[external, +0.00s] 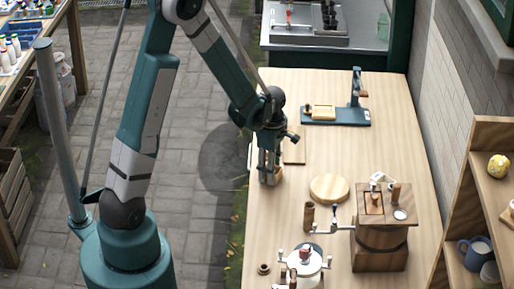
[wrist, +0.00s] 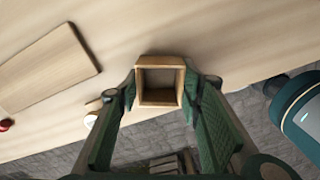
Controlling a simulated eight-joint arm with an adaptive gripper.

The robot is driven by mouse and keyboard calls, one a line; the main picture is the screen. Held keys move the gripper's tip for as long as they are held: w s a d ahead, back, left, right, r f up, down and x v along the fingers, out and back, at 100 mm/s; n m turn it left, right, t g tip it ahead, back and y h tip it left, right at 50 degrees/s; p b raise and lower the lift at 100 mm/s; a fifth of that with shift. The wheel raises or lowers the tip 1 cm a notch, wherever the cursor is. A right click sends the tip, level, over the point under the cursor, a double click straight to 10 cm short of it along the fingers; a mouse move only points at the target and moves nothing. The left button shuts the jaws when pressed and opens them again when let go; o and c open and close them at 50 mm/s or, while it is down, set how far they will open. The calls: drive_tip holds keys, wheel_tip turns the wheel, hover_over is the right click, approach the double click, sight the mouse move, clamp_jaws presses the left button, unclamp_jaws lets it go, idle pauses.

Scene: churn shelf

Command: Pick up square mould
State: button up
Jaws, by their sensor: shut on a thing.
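The square mould (wrist: 160,62) is a small, open wooden frame between my two dark green fingers in the wrist view. My gripper (wrist: 160,90) is shut on it, one finger against each side. In the external view my gripper (external: 268,172) points down at the left edge of the wooden table, and a bit of the mould (external: 279,174) shows beside the fingers. The fingers hide most of it there. I cannot tell whether it touches the table or hangs just above it.
A flat wooden board (external: 296,150) lies close behind my gripper. A round wooden disc (external: 329,188) lies to the right, near a wooden churn box (external: 381,245) with a crank. A teal press (external: 336,115) stands at the back. Paving lies left of the table edge.

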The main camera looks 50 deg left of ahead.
drive_tip(key=shift+r, duration=0.1)
wheel_tip(320, 180, up, 10)
drive_tip(key=shift+p, duration=0.4)
idle(0.5)
idle(0.6)
